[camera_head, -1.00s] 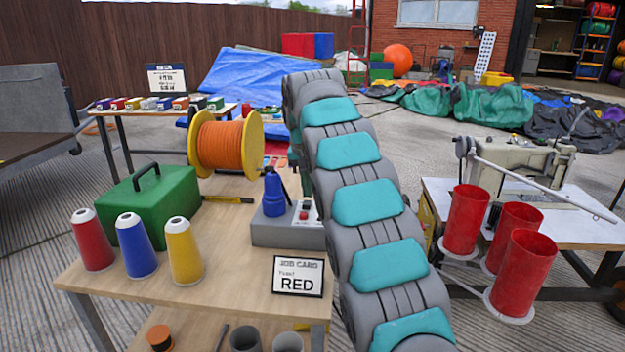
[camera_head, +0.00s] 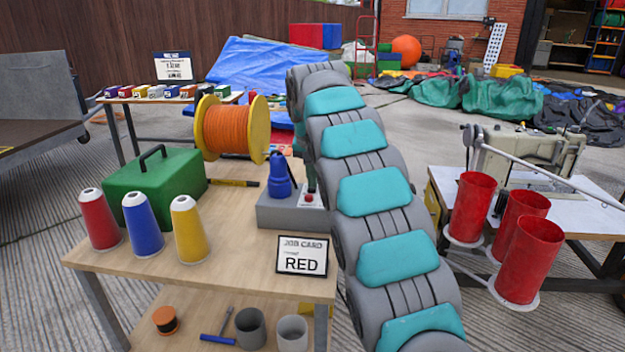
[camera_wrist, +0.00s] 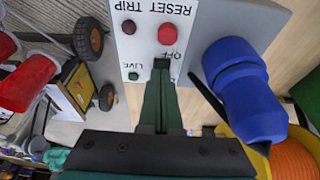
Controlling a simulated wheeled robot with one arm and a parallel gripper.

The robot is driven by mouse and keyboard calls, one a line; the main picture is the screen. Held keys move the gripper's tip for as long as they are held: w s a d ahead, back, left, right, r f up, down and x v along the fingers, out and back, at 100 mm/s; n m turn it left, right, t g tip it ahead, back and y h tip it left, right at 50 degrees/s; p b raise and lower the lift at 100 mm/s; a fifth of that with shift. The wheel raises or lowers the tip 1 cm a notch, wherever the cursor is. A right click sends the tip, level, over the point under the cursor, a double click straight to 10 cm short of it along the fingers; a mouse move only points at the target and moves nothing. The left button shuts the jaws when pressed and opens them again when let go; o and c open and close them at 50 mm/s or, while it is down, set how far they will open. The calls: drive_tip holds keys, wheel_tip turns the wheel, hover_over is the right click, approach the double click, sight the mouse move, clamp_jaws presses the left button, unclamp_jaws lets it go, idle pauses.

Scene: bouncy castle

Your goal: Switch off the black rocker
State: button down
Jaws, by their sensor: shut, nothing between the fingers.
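The grey switch box (camera_head: 280,214) stands on the wooden table with a blue plug on top. In the wrist view its pale panel (camera_wrist: 148,14) shows upside down, with a red button (camera_wrist: 171,34), a small dark red button (camera_wrist: 129,27), a green lamp (camera_wrist: 133,76) and the words RESET TRIP, OFF and LIVE. My gripper (camera_wrist: 161,82) is shut and empty, its dark green fingers reaching to the panel beside OFF. A small black part, apparently the rocker (camera_wrist: 162,63), shows at their tips. The fingers partly cover it; its tilt and any contact are unclear.
The blue plug (camera_wrist: 243,90) stands close to the right of my fingers in the wrist view. An orange cable reel (camera_head: 230,130), green case (camera_head: 155,180), thread cones (camera_head: 143,225) and job card (camera_head: 302,256) share the table. Red cylinders (camera_head: 470,205) stand right of my arm.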

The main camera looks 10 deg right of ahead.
drive_tip(key=shift+w+d+r+p, duration=0.15)
drive_tip(key=shift+w+r+p, duration=0.05)
drive_tip(key=shift+w+p, duration=0.4)
drive_tip(key=shift+w+d, duration=0.1)
drive_tip(key=shift+w, duration=0.05)
drive_tip(key=shift+r+p, duration=0.35)
drive_tip(key=shift+p, duration=0.05)
drive_tip(key=p+v, duration=0.1)
drive_tip(key=v, duration=0.3)
drive_tip(key=shift+w, duration=0.2)
drive_tip(key=s+v, duration=0.2)
drive_tip(key=v, duration=0.7)
drive_tip(key=shift+a+f, duration=0.25)
drive_tip(key=shift+a, duration=0.05)
